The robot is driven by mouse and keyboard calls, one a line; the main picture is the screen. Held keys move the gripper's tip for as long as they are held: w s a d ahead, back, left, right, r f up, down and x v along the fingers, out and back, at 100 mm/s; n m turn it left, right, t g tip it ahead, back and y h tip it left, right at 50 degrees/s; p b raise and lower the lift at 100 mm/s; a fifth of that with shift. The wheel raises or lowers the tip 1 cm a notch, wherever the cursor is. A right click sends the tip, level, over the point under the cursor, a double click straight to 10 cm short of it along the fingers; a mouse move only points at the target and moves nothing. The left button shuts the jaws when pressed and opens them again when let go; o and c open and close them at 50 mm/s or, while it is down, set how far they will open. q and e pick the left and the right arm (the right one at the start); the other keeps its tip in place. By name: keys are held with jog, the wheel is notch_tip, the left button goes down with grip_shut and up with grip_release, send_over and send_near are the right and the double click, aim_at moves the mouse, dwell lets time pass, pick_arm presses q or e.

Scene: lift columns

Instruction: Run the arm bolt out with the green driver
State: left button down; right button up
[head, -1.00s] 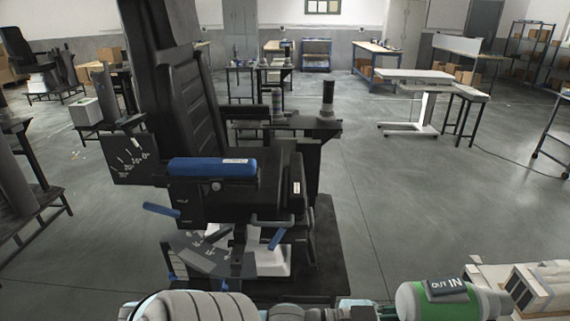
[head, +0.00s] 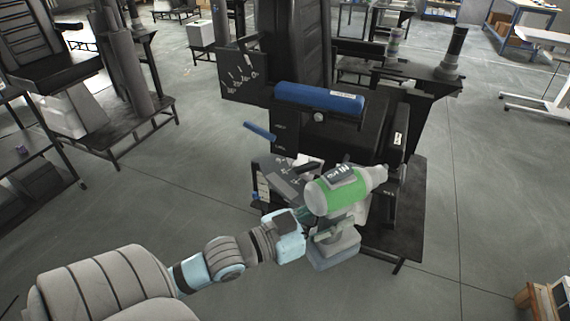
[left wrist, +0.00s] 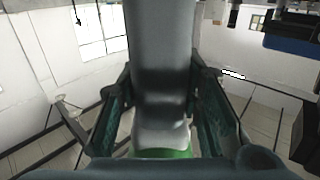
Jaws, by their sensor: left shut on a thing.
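The green driver (head: 327,198) is grey and green, with a dark switch plate (head: 342,175) on top marked IN and OUT; which side is set I cannot tell. My left gripper (head: 312,226) is shut on its grey handle, which also shows between the fingers in the left wrist view (left wrist: 160,75). The driver's nose points right in the head view, in front of the chair's lower part. The blue armrest (head: 318,98) is on the chair (head: 345,142), with a round bolt head (head: 320,117) below it. The driver appears apart from this bolt. My right gripper is not in view.
A blue lever (head: 260,131) sticks out left of the seat. A dark angle plate (head: 243,73) hangs by the backrest. Another chair (head: 50,55) and a grey column (head: 127,62) stand at left. Open floor (head: 500,200) lies to the right.

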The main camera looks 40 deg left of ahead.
pick_arm(q)
jog(key=w+a+f+n+y+b, duration=0.4)
jog(key=w+a+y+b, duration=0.1)
jog(key=w+a, duration=0.4)
jog(key=w+a+f+n+y+b, duration=0.4)
jog(key=w+a+y+b, duration=0.2)
jog(key=w+a, duration=0.3)
jog(key=a+y, duration=0.1)
jog(key=a, duration=0.2)
jog(key=shift+a+y, duration=0.25)
jog(key=shift+y, duration=0.05)
jog(key=shift+r, duration=0.2)
